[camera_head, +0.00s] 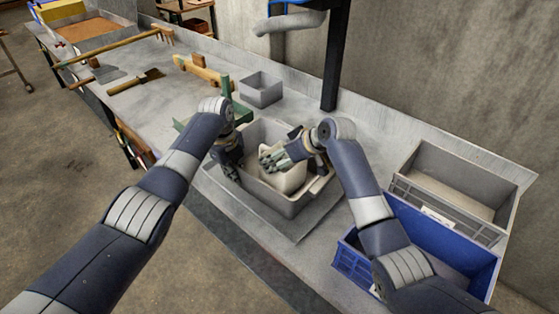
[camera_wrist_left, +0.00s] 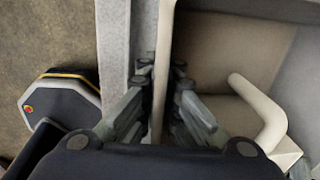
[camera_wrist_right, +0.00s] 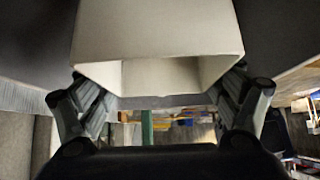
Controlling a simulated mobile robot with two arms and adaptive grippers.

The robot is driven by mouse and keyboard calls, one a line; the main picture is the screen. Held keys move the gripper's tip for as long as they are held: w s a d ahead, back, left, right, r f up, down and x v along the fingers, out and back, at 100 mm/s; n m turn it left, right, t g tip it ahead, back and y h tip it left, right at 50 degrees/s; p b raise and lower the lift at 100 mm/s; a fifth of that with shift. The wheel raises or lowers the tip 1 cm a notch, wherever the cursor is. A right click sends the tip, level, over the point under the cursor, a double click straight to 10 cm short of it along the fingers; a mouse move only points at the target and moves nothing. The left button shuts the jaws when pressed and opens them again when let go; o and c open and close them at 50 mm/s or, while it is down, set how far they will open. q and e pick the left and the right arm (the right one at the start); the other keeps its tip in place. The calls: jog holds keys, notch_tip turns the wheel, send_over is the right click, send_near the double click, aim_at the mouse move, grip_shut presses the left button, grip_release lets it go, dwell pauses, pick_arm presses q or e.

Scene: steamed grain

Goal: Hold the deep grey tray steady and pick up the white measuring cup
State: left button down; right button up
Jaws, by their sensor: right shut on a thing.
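The deep grey tray (camera_head: 290,207) stands on the workbench in the head view. My left gripper (camera_head: 229,168) reaches down at its left wall. The white measuring cup (camera_head: 288,181) is inside the tray, partly hidden by my right gripper (camera_head: 276,158). Its curved handle (camera_wrist_left: 268,112) shows in the left wrist view. In the right wrist view my right gripper (camera_wrist_right: 155,95) is shut on the cup (camera_wrist_right: 155,30), with fingers on opposite sides.
A blue crate (camera_head: 345,262) and a grey bin (camera_head: 480,232) stand at the right. A small grey box (camera_head: 261,92) is behind the tray. Wooden tools, including a rake (camera_head: 110,46), lie along the far left bench. A dark post (camera_head: 334,60) rises behind.

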notch_tip(320, 180, up, 10)
jog(key=shift+f, duration=0.15)
pick_arm(q)
jog(key=c, duration=1.7)
grip_release()
jog(key=shift+r, duration=0.1)
